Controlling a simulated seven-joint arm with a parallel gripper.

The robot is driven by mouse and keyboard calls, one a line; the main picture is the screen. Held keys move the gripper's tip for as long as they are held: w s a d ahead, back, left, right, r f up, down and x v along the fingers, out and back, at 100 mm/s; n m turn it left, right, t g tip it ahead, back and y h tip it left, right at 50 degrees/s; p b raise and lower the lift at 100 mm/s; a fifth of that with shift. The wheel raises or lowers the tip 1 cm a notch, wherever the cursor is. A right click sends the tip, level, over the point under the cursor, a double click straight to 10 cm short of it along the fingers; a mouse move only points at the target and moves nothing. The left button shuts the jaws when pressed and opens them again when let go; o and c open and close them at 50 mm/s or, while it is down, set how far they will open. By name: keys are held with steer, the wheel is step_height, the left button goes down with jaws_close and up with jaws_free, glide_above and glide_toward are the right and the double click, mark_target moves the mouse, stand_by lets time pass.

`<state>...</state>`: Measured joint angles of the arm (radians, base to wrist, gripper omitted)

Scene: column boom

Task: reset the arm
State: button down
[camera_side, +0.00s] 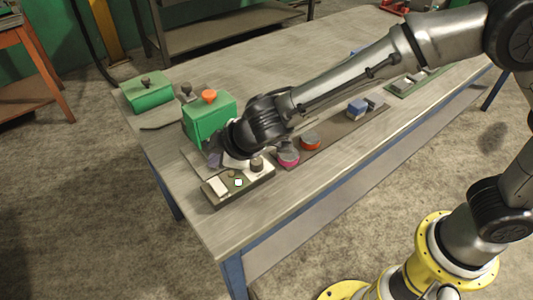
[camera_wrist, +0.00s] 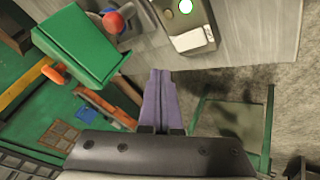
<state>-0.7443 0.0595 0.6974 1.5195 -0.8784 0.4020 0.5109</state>
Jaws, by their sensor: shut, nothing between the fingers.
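My gripper (camera_side: 213,156) is low over the near left end of the workbench (camera_side: 290,75) in the side view, partly hidden by my wrist. In the wrist view its two purple fingers (camera_wrist: 158,76) lie together with nothing between them. A green box with an orange knob (camera_side: 208,118) stands just behind it. A small control panel (camera_side: 238,185) with a white switch, a lit button and a dark knob lies just in front. In the wrist view the green box (camera_wrist: 75,45) is at the upper left and the panel (camera_wrist: 190,28) at the top. Whether the fingers touch anything, I cannot tell.
A second green box (camera_side: 147,93) stands at the back left corner. The bench's middle surface behind my arm looks clear.

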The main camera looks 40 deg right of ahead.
steer(key=w+d+r+m+t, duration=0.1)
steer(key=w+d+r+m, duration=0.1)
steer(key=w+d+r, duration=0.35)
steer(key=s+d+r+m+h, duration=0.1)
steer(key=s+d+r+m, duration=0.1)
steer(key=s+d+r, duration=0.3)
steer(key=d+r+m+t+h, duration=0.15)
steer(key=d+r, duration=0.25)
steer(key=d, duration=0.4)
steer(key=s+d+r+m, duration=0.2)
steer(key=s+d+r, duration=0.15)
steer(key=d, duration=0.25)
steer(key=s+d+r+m+h, duration=0.1)
steer(key=s+d+r+m, duration=0.15)
steer(key=s+d, duration=0.55)
steer(key=s+a+f+g+y, duration=0.1)
steer(key=s+f+g, duration=0.1)
steer(key=s+f, duration=0.2)
steer(key=s+a+f+m+g, duration=0.1)
steer(key=s+f, duration=0.4)
steer(key=s, duration=0.6)
steer(key=shift+s+a+f+g+y, duration=0.2)
steer(key=shift+g+y, duration=0.15)
steer(key=shift+g, duration=0.3)
